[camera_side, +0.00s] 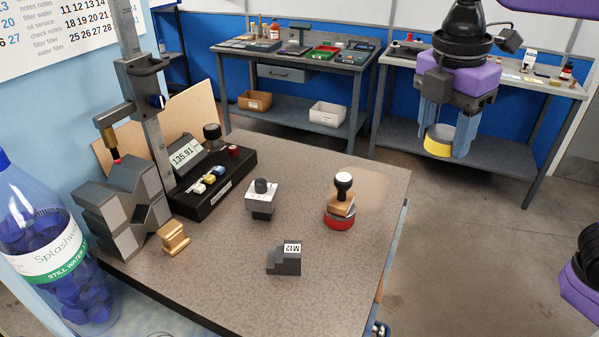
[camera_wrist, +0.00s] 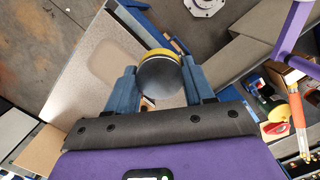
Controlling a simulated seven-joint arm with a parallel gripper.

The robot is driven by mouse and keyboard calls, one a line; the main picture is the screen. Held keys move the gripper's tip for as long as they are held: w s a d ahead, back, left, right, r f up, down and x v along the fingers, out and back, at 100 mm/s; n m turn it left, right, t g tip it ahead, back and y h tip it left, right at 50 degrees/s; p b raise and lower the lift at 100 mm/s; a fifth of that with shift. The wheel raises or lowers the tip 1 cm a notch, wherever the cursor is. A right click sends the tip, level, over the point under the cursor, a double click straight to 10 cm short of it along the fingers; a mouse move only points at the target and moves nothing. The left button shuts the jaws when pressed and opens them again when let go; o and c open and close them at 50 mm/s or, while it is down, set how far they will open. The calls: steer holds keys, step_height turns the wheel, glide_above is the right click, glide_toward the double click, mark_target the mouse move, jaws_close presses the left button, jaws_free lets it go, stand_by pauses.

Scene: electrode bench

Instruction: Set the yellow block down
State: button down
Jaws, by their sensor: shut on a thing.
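My gripper (camera_side: 442,147) is raised at the upper right of the side view, past the right edge of the near bench in the picture. It is shut on the yellow block (camera_side: 439,150), a short round piece with a yellow side and a dark grey face. In the wrist view the block (camera_wrist: 158,77) sits between the two blue fingers, grey face toward the camera and a yellow rim at its far side. Nothing visible touches the block from below. The near bench top (camera_side: 215,275) is speckled brown and bears a paler patch near its right edge.
A bottle (camera_side: 55,250) is at left. The bench's front right is clear.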

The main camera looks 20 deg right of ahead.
steer(key=w+a+n+t, duration=0.1)
steer(key=w+a+n, duration=0.35)
steer(key=n, duration=0.65)
steer(key=n+y, duration=0.2)
steer(key=n, duration=0.5)
glide_above(294, 175)
steer(key=s, duration=0.2)
steer(key=f, duration=0.8)
steer(key=shift+w+d, duration=0.25)
steer(key=shift+d, duration=0.15)
steer(key=shift+w+a+f, duration=0.25)
steer(key=shift+w+f, duration=0.2)
steer(key=shift+f, duration=0.2)
steer(key=shift+w+a+f, duration=0.15)
steer(key=shift+f, duration=1.6)
steer(key=shift+f, duration=0.15)
steer(key=shift+c, duration=2.1)
jaws_free()
